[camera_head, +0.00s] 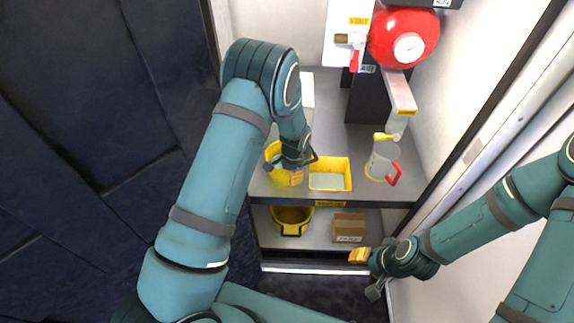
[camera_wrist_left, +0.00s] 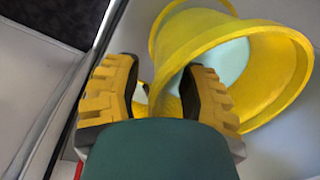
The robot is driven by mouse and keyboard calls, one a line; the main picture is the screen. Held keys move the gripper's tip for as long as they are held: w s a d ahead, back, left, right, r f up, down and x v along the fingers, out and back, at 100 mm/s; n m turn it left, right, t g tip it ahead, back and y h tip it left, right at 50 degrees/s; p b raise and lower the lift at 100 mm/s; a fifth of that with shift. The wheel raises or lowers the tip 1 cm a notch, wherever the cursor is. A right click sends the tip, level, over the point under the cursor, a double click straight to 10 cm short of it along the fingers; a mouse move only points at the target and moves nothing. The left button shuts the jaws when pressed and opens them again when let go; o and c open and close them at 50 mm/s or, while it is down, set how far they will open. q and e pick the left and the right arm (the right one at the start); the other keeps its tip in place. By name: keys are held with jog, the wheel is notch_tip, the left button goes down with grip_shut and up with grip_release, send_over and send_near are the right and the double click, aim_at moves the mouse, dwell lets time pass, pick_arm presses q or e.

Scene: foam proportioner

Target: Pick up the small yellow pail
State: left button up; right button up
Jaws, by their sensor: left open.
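A yellow pail (camera_head: 274,152) stands on the upper shelf at its left side, partly hidden by my left gripper (camera_head: 296,177). In the left wrist view the yellow pail (camera_wrist_left: 283,72) shows its wide rim and a pale inside. My left gripper (camera_wrist_left: 157,92) is open there, its yellow-padded fingers apart. The right-hand finger overlaps the pail's mouth, and part of the pail's near wall shows between the fingers. I cannot tell whether they touch it. My right gripper (camera_head: 359,256) is low in front of the lower shelf; its opening is unclear.
A yellow tray (camera_head: 330,187) sits right of the pail, then a clear jug (camera_head: 383,160) with a red handle. Below, another yellow bucket (camera_head: 292,228) and a cardboard box (camera_head: 349,228) stand on the lower shelf. A red tank (camera_head: 388,30) hangs above.

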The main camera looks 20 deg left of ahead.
pick_arm(q)
notch_tip(320, 180, down, 2)
jog(key=shift+w+a+f, duration=0.1)
jog(key=shift+f, duration=0.15)
jog(key=shift+r, duration=0.1)
grip_shut()
